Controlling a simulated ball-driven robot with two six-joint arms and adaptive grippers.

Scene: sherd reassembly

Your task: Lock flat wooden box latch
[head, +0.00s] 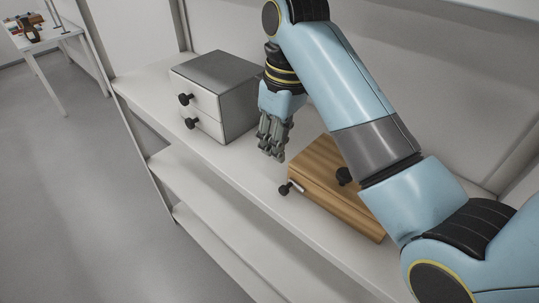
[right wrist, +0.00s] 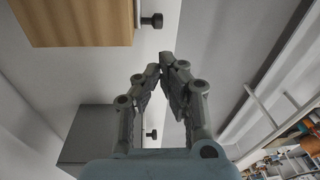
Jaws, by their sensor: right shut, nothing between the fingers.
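The flat wooden box (head: 322,188) lies on the top shelf, partly hidden behind my right arm. A small latch with a black knob (head: 284,189) and a short light metal piece beside it sits at its front left corner. Another black knob (head: 344,176) shows on the box by my arm. My right gripper (head: 272,157) points down, shut and empty, just left of the box and behind the latch. In the right wrist view the fingertips (right wrist: 165,66) meet below the box (right wrist: 80,20) and its black knob (right wrist: 152,20), apart from both. My left gripper is not in view.
A small grey cabinet with two white drawers (head: 207,101) and black knobs stands left of my gripper; it also shows in the right wrist view (right wrist: 88,135). The shelf's front edge (head: 220,168) runs past both. A white table (head: 40,42) stands far left.

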